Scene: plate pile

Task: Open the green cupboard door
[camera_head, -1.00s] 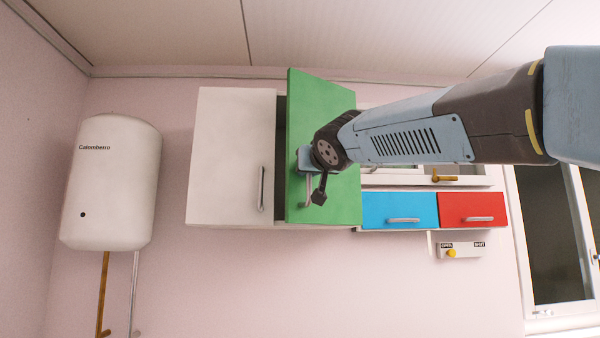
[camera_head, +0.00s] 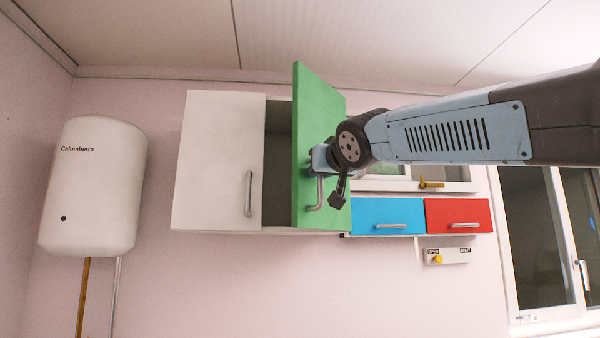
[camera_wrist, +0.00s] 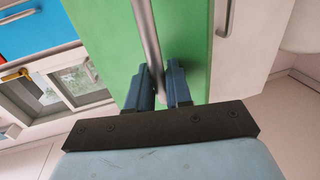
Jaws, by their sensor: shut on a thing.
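The green cupboard door (camera_head: 313,115) stands partly open in the head view, swung out on its right side, with the grey inside of the cupboard (camera_head: 277,160) showing at its left. Its metal handle (camera_head: 319,193) is partly hidden by my gripper (camera_head: 322,172). In the wrist view the green door (camera_wrist: 185,35) fills the middle, and the handle (camera_wrist: 147,35) runs down between the two blue fingers of my gripper (camera_wrist: 163,85). The fingers are shut on the handle.
The white cupboard door (camera_head: 215,160) beside the opening is closed. A blue drawer (camera_head: 385,212) and a red drawer (camera_head: 458,212) sit at the lower right, near a switch box (camera_head: 446,256). A white boiler (camera_head: 95,185) hangs at the left. A window (camera_head: 540,235) is at the right.

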